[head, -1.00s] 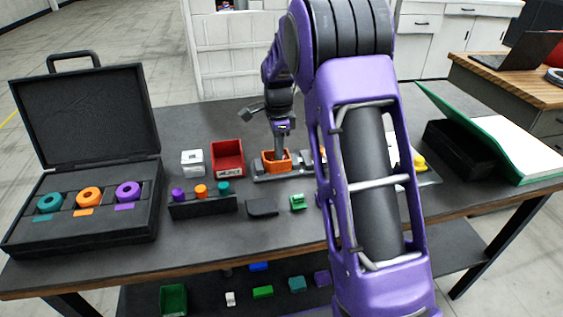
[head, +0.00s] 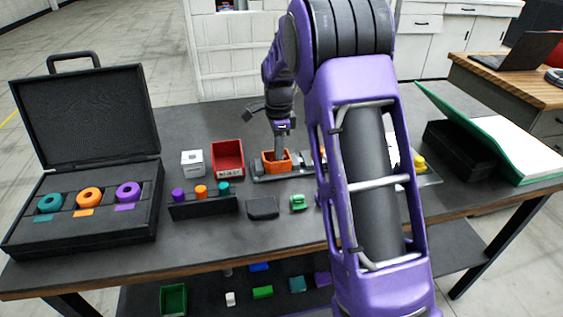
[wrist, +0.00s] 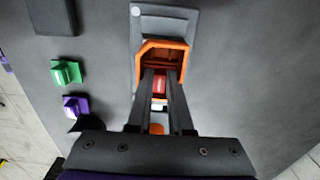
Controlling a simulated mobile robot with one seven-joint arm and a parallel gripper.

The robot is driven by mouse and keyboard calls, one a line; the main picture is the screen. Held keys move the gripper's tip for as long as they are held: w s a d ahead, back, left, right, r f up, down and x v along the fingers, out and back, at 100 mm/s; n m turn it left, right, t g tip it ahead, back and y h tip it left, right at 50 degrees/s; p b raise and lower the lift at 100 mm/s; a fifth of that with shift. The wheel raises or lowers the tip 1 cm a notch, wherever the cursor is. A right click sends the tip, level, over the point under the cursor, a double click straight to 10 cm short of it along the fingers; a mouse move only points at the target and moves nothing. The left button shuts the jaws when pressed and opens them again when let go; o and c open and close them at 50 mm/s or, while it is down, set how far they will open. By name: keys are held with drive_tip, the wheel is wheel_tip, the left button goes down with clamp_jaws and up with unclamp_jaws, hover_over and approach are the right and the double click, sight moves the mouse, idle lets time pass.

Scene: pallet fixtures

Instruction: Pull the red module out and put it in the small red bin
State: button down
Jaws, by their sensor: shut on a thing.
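The red module (wrist: 160,83) shows in the wrist view between my gripper's two fingers, inside an orange open-topped housing (wrist: 179,50). My gripper (wrist: 160,78) points down into the housing and is shut on the module. In the head view my gripper (head: 281,152) reaches into the orange housing (head: 271,167), whose wall and my fingers hide the module. The small red bin (head: 228,150) stands just left of the housing, with a white label on its front.
A white box (head: 192,163) stands left of the bin. A rack with coloured pegs (head: 203,207), a dark block (head: 262,208) and a green part (head: 298,202) lie in front. An open black case (head: 80,220) is at the left. The table behind the bin is clear.

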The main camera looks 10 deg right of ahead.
drive_tip(key=shift+r, duration=0.25)
drive_tip(key=shift+r+p, duration=1.75)
drive_tip(key=shift+r, duration=1.2)
